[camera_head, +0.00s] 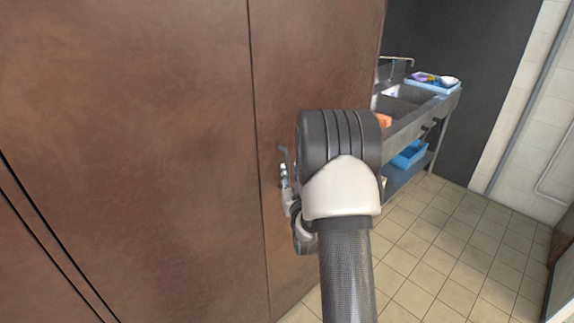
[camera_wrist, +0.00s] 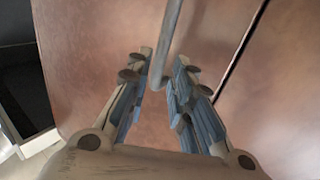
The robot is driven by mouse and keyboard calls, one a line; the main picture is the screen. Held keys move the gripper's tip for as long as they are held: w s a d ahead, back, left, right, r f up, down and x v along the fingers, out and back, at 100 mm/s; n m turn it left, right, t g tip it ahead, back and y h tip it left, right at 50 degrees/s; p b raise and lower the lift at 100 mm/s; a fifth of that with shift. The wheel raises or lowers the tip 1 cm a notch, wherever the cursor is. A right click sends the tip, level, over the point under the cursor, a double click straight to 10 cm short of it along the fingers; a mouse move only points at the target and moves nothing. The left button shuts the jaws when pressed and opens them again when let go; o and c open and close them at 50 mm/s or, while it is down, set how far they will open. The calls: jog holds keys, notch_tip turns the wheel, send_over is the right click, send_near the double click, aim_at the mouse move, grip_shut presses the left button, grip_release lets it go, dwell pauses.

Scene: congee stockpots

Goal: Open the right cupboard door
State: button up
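The right cupboard door (camera_head: 315,60) is a tall brown panel that looks closed, with a dark seam on its left edge. It fills much of the wrist view (camera_wrist: 110,35). Its grey bar handle (camera_wrist: 171,40) hangs down between my fingertips; in the head view its top (camera_head: 283,152) shows just above my gripper (camera_head: 285,178). In the wrist view my gripper (camera_wrist: 160,75) is open, with one finger on each side of the handle's lower end. A small gap shows on the left; contact on the right cannot be told. My arm hides the door's lower right part.
Another brown cupboard panel (camera_head: 130,130) lies to the left of the seam. A steel sink bench (camera_head: 425,115) stands behind at right, with a blue tray (camera_head: 440,87) on top and a blue bin (camera_head: 408,155) below. The tiled floor (camera_head: 450,240) at right is clear.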

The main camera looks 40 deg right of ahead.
aim_at(288, 164)
jog(key=x, duration=0.6)
jog(key=shift+w+b, duration=0.1)
jog(key=shift+b, duration=0.2)
grip_shut()
